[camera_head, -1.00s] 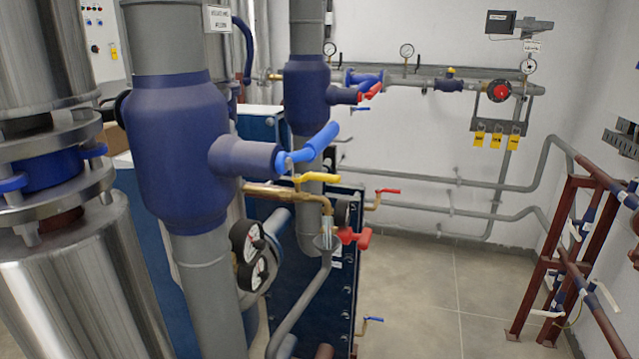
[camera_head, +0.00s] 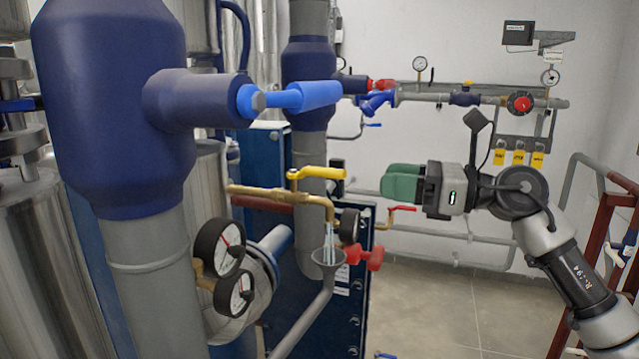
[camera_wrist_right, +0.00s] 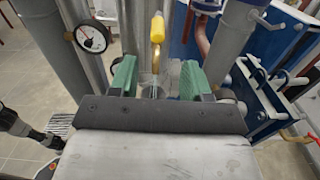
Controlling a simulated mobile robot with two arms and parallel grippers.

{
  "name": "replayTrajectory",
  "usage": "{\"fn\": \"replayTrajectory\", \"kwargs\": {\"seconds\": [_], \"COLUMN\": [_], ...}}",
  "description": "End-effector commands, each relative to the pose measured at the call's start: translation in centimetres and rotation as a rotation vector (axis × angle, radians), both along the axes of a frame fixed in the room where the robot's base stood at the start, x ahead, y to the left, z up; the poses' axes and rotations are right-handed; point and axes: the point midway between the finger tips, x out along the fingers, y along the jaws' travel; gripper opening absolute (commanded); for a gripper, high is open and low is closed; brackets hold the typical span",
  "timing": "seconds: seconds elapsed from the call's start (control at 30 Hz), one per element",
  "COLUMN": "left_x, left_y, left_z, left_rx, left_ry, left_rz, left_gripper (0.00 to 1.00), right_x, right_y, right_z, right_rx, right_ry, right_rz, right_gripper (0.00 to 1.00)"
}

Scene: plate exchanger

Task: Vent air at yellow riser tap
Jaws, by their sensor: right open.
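The yellow riser tap (camera_head: 316,174) sits on a thin brass pipe (camera_head: 270,194); its lever lies nearly level, pointing right along the pipe. The pipe bends down over a grey funnel (camera_head: 328,260), with clear streaks like running water between them. My right gripper (camera_head: 384,184), with green fingers, is open and empty, to the right of the lever and apart from it. In the right wrist view the open fingers (camera_wrist_right: 158,76) show on either side, with the yellow lever (camera_wrist_right: 157,28) beyond and between them. My left gripper is out of view.
A thick blue valve body with a light blue lever (camera_head: 318,95) stands above left of the tap. Two dial gauges (camera_head: 219,248) are at lower left. A red-handled valve (camera_head: 364,256) is beside the funnel. Open floor (camera_head: 430,300) lies to the right.

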Motion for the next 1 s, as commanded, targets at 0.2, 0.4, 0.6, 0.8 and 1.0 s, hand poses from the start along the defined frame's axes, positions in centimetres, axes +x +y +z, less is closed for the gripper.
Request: {"fn": "replayTrajectory", "kwargs": {"seconds": [0.2, 0.4, 0.6, 0.8, 1.0], "left_x": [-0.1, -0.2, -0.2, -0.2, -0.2], "left_y": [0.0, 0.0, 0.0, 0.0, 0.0], "left_z": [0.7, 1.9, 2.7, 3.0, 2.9], "left_rx": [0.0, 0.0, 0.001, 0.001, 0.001], "left_ry": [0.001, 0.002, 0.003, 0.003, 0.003], "left_rz": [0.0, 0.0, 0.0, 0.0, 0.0], "left_gripper": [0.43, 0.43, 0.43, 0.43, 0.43], "right_x": [0.3, 1.5, 2.5, 3.0, 3.1], "right_y": [2.0, 5.7, 8.8, 10.2, 10.3], "right_z": [0.6, 0.6, 0.5, 0.4, 0.3], "right_rx": [-0.02, -0.018, -0.016, -0.016, -0.016], "right_ry": [-0.022, -0.019, -0.017, -0.019, -0.019], "right_rz": [0.003, 0.004, 0.003, 0.001, 0.0], "right_gripper": [0.48, 0.48, 0.48, 0.48, 0.48]}}
